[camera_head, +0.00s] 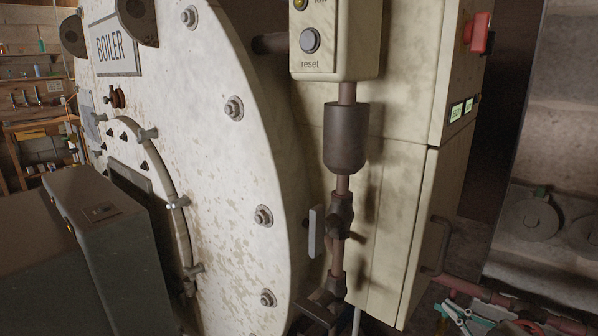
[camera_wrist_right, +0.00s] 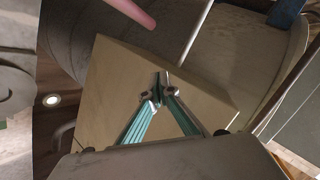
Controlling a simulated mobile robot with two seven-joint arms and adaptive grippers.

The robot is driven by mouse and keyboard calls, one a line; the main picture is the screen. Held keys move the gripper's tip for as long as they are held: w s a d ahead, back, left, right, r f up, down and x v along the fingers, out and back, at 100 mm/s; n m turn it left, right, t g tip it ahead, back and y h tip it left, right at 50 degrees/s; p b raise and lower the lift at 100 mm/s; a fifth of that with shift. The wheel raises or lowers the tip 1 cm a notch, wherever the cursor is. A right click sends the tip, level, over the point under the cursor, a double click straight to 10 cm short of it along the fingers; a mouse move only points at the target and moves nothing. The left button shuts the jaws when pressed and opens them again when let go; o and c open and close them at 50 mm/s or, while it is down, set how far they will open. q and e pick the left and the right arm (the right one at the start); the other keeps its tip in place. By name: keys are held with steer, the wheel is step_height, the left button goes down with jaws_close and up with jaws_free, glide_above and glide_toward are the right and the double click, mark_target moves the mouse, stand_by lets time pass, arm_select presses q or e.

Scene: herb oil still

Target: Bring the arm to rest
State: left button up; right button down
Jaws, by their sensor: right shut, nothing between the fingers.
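My right gripper (camera_head: 458,314) shows at the bottom right of the head view, low beside the cream cabinet and partly cut off by the frame edge. In the right wrist view its two teal fingers (camera_wrist_right: 163,92) meet at the tips, with nothing between them. A flat tan, box-like surface (camera_wrist_right: 120,85) lies behind the fingers in that view; I cannot tell whether they touch it. My left gripper is not in view.
The round boiler front (camera_head: 235,170) fills the left and middle. A vertical pipe with a valve (camera_head: 340,215) stands beside the cream cabinet (camera_head: 385,230). A reset button (camera_head: 310,40) is above, a red switch (camera_head: 478,33) at upper right. A pinkish pipe (camera_head: 480,290) runs low at right.

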steer(key=s+a+f+m+g, duration=0.1)
steer(key=s+a+f+m, duration=0.1)
steer(key=s+a+f, duration=0.3)
steer(key=s+a+f+m+g+h+p, duration=0.1)
steer(key=s+a+f+m+g, duration=0.1)
steer(key=s+a+f, duration=0.4)
steer(key=s+a+f+m+g, duration=0.1)
steer(key=s+a+f, duration=0.4)
steer(key=s+f, duration=0.8)
steer(key=s+m, duration=0.1)
steer(key=s, duration=0.1)
steer(key=shift+s+a+g+h+p, duration=0.15)
steer(key=shift+s+g+h+p, duration=0.2)
steer(key=shift+g+h+p, duration=0.05)
steer(key=shift+f, duration=0.1)
